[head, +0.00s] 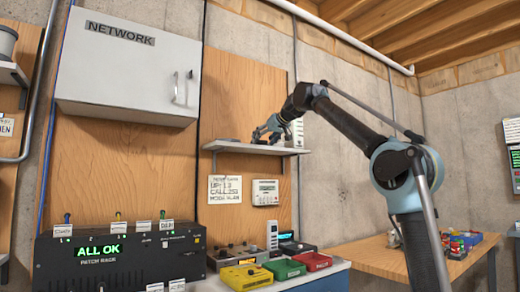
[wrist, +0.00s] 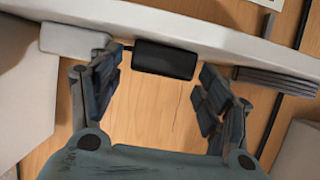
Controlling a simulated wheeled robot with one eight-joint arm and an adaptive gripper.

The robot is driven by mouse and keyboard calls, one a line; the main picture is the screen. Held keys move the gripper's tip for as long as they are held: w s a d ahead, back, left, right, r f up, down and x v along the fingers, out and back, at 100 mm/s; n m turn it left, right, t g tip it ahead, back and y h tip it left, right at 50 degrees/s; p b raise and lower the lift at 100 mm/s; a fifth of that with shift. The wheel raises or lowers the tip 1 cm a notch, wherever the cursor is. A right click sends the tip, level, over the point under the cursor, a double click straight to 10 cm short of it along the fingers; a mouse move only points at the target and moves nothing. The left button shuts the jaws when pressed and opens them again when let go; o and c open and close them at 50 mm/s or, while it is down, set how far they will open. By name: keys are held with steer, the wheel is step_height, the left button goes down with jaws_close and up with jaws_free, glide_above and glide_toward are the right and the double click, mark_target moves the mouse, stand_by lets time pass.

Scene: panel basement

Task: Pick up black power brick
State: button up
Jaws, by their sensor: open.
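The black power brick (wrist: 163,60) shows in the wrist view as a dark rounded block at the pale shelf (wrist: 225,40). My gripper (wrist: 160,78) is open, with one finger on each side of the brick. In the head view, my gripper (head: 264,132) is just above the wall shelf (head: 255,148). The brick is too small and partly covered there to make out surely.
A pale box (wrist: 74,40) is close to the left finger, and a grey ribbed object (wrist: 280,82) is right of the brick. In the head view, a white device (head: 297,131) stands at the shelf's right end. A grey NETWORK cabinet (head: 128,62) hangs at upper left.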

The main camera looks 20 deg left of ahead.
steer(key=shift+x, duration=0.85)
steer(key=c, duration=0.9)
steer(key=shift+d, duration=0.1)
